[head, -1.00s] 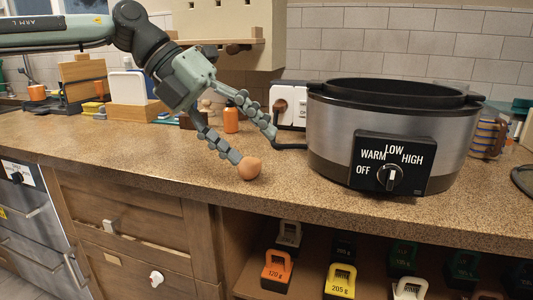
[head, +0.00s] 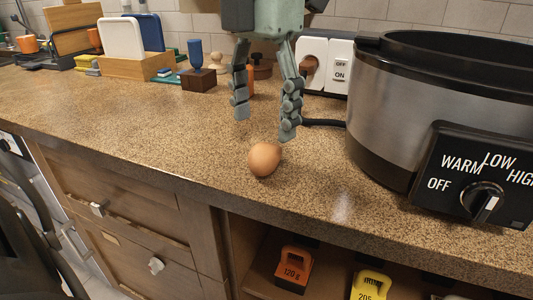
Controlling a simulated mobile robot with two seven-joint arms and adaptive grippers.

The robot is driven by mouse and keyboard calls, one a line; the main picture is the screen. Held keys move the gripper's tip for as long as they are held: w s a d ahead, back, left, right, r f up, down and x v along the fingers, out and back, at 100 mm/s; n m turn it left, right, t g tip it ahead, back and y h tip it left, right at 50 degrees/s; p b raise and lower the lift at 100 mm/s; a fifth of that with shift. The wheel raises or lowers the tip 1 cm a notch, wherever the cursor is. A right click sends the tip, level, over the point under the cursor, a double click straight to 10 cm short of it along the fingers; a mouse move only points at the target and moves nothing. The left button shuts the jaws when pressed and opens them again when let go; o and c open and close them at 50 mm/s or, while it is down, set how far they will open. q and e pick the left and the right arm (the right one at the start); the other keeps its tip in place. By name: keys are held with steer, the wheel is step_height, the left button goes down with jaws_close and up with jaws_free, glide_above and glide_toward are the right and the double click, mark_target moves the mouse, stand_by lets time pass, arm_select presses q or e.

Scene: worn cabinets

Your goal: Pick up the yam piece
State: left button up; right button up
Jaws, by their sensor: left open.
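The yam piece (head: 264,159), a smooth, rounded, orange-brown lump, rests on the speckled brown countertop (head: 150,130) near its front edge, left of the slow cooker. My left gripper (head: 264,124) points down with its two segmented grey-green fingers apart and nothing between them. In the picture the fingertips are above the yam piece, the right one close to its upper right side. I cannot tell whether that finger touches it. My right gripper is not in view.
The slow cooker (head: 380,120) with its black control panel stands close on the right. A power outlet (head: 326,65), a stamp (head: 198,70) and a wooden holder with boards (head: 135,66) stand behind. Weights, including an orange one (head: 294,268), sit on the shelf below. Counter left of the yam piece is clear.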

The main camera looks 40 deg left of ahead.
mark_target(265, 147)
arm_select(q)
steer(key=f, duration=0.4)
steer(key=shift+s+d+f, duration=0.25)
steer(key=shift+d+f, duration=0.05)
steer(key=shift+f, duration=0.25)
steer(key=shift+c, duration=0.5)
steer(key=c, duration=1.2)
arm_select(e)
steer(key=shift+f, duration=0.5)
